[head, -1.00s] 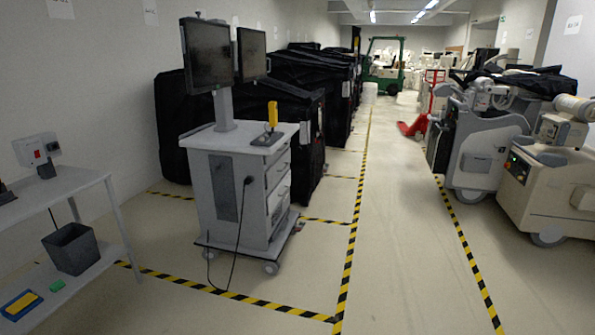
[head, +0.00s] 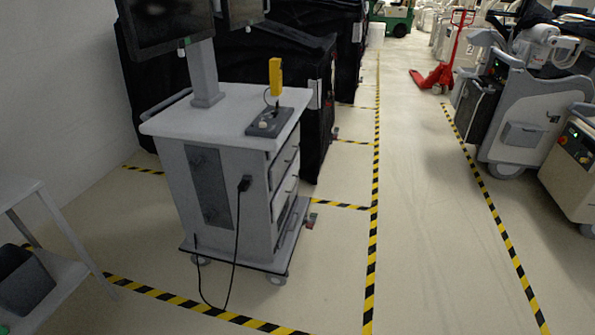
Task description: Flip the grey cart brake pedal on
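The grey cart (head: 222,180) stands upright on the floor left of centre, with monitors on a post above its white top. Small casters (head: 277,279) show under its base. A small reddish and grey part (head: 310,221) sticks out low at the cart's right side; it may be the brake pedal, but it is too small to tell its position. My gripper is not in view.
A black cable (head: 235,245) hangs from the cart's side to the floor. A table with a dark bin (head: 24,280) is at left. Black covered carts (head: 285,85) stand behind. A red pallet jack (head: 437,75) and pale machines are at right. The taped aisle (head: 425,220) is clear.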

